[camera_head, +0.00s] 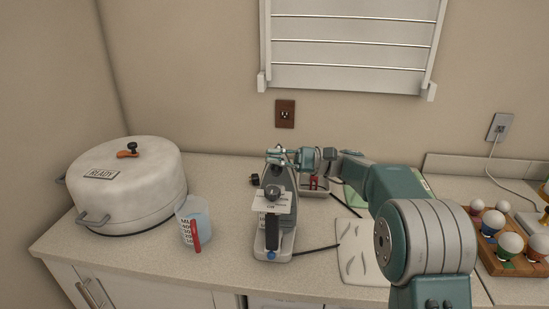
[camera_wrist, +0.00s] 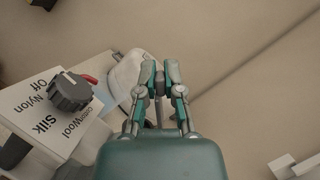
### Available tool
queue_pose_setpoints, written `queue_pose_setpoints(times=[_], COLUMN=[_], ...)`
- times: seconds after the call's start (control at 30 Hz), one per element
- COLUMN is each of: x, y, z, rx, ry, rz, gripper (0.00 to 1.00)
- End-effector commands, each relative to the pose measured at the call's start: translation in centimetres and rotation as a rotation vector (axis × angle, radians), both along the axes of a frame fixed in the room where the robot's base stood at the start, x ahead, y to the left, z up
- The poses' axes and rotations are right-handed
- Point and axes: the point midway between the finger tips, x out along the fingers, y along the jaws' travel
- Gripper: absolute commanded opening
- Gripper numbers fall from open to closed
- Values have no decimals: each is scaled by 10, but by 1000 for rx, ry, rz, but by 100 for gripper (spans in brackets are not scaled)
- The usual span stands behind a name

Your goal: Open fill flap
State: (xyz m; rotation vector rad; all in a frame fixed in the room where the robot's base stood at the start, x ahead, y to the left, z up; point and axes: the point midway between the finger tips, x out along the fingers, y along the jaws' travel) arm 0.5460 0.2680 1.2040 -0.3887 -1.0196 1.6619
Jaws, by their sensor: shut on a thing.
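A grey and white steam iron (camera_head: 272,218) stands on the counter with its nose up. In the wrist view its dial (camera_wrist: 69,92) sits on a white label plate reading Off, Nylon, Silk and a partly covered word. My gripper (camera_head: 276,156) is at the top of the iron. In the wrist view my gripper (camera_wrist: 159,70) has its fingertips close together around a small grey piece (camera_wrist: 159,88) by the iron's pale nose (camera_wrist: 126,75). This piece appears to be the fill flap; its angle is hard to tell, as the fingers partly hide it.
A measuring cup (camera_head: 192,222) with a red strip stands left of the iron, beside a large white pot (camera_head: 128,185). A white mat (camera_head: 360,252) lies to the right, partly behind my arm. A wooden tray (camera_head: 490,248) of egg-like items is far right. A wall outlet (camera_head: 285,113) is behind.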

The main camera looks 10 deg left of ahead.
Motion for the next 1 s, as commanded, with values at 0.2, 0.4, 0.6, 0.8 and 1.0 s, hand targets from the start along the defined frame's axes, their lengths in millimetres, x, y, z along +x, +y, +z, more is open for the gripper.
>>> queue_pose_setpoints(times=[0.2, 0.4, 0.6, 0.8, 1.0], x=[1, 1, 0, 3, 16], y=[0, 0, 0, -7, -39], z=[-2, -2, -1, -3, -12], rx=[-3, -4, -2, -1, -2], ry=[5, 4, 3, 2, 2], rz=[-2, -1, -1, -2, -5], gripper=[0, 26, 26, 26, 26])
